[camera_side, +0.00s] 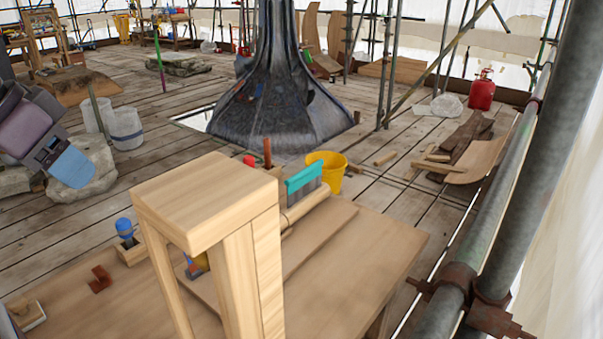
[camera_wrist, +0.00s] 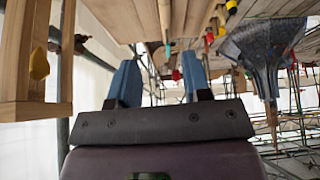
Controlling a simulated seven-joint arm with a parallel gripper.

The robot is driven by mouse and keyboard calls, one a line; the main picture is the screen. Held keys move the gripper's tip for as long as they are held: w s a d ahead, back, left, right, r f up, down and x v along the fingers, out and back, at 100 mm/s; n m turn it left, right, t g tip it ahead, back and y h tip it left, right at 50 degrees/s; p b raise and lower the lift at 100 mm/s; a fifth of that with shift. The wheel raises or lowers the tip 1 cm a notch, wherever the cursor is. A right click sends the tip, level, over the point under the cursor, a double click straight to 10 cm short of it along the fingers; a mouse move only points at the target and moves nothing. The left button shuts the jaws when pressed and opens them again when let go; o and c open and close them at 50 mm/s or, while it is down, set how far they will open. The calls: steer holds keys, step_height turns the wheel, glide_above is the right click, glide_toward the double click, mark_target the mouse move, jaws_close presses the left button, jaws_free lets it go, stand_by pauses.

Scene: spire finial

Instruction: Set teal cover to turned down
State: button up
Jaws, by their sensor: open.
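The teal cover (camera_side: 305,178) stands upright as a flat panel above a grey part, towards the far side of the wooden workbench (camera_side: 370,270). The tall wooden stand in front hides part of the area beside it. My gripper (camera_side: 72,165) is at the left edge of the side view, raised and well apart from the cover. In the wrist view my gripper (camera_wrist: 160,80) has its two blue fingers spread with nothing between them. I cannot clearly make out the cover in the wrist view.
A tall wooden stand (camera_side: 205,205) rises from the bench between the left side and the cover. A yellow bucket (camera_side: 334,170) shows behind the cover. A blue-topped piece (camera_side: 125,229) and a red-brown piece (camera_side: 100,280) are on the left. The bench's right part is clear.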

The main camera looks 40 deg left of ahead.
steer(key=w+f+n+t, duration=0.1)
steer(key=w+f+n, duration=0.15)
steer(key=w, duration=0.45)
steer(key=w+f+n+t, duration=0.1)
steer(key=w+f+n, duration=0.15)
steer(key=w, duration=0.45)
steer(key=n+t+h, duration=0.1)
steer(key=n+t, duration=0.9)
steer(key=n, duration=1.6)
glide_toward(287, 184)
steer(key=shift+d+r, duration=0.2)
steer(key=shift+d, duration=0.2)
steer(key=shift+w+a+f+n+y, duration=0.15)
steer(key=shift+a+n+y, duration=0.15)
steer(key=shift+n, duration=0.6)
steer(key=w, duration=1.2)
steer(key=shift+w, duration=0.3)
steer(key=shift+c, duration=0.3)
jaws_close()
